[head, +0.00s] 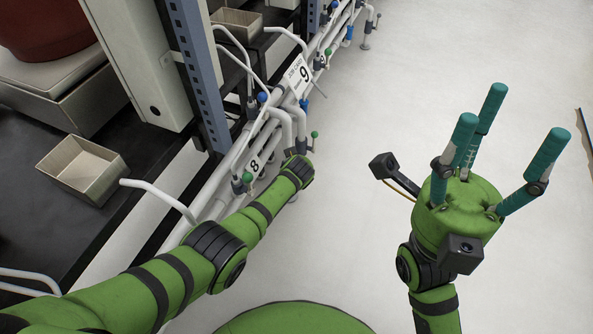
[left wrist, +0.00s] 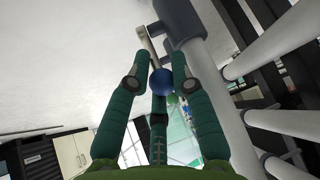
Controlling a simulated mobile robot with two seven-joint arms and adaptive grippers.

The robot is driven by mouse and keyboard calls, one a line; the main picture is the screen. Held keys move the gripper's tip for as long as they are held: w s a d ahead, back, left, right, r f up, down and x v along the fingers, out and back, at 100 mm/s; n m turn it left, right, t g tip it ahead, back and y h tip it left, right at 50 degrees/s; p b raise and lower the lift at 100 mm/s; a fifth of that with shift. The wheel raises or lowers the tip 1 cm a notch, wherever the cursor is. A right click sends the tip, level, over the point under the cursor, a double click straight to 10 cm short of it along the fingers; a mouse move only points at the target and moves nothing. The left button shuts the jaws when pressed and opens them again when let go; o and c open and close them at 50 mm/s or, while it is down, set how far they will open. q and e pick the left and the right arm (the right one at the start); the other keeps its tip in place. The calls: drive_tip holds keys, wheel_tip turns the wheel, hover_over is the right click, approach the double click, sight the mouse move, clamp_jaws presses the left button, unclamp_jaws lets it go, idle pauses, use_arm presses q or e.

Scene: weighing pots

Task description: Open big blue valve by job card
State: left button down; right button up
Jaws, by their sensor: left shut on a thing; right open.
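In the left wrist view a blue ball knob (left wrist: 161,83) sits on a pale lever (left wrist: 149,46) that runs up to a grey valve body (left wrist: 181,20). My left gripper (left wrist: 160,68) has its teal fingers closed around this knob. In the head view my left arm reaches to the pipes, and its hand is hidden beyond the wrist. A white card (head: 300,75) with a large digit, 9 or 6, hangs on the pipes; its small print is hard to read. My right gripper (head: 493,150) is open and empty, fingers up, over the clear floor.
White pipes (head: 215,190) with small blue and green knobs run along the bench edge. A plate marked 8 (head: 255,165) is near my left forearm. A beige tray (head: 83,167) sits on the dark bench by a blue-grey post (head: 203,75).

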use_arm(q)
drive_tip(key=shift+w+a+r+g, duration=0.1)
drive_tip(key=shift+w+r+g, duration=0.25)
drive_tip(key=shift+w, duration=0.3)
drive_tip(key=c, duration=1.1)
unclamp_jaws()
drive_tip(key=shift+s+f, duration=0.1)
drive_tip(key=shift+s, duration=0.15)
drive_tip(key=v, duration=1.2)
drive_tip(key=shift+w+d, duration=0.2)
drive_tip(key=shift+w, duration=0.05)
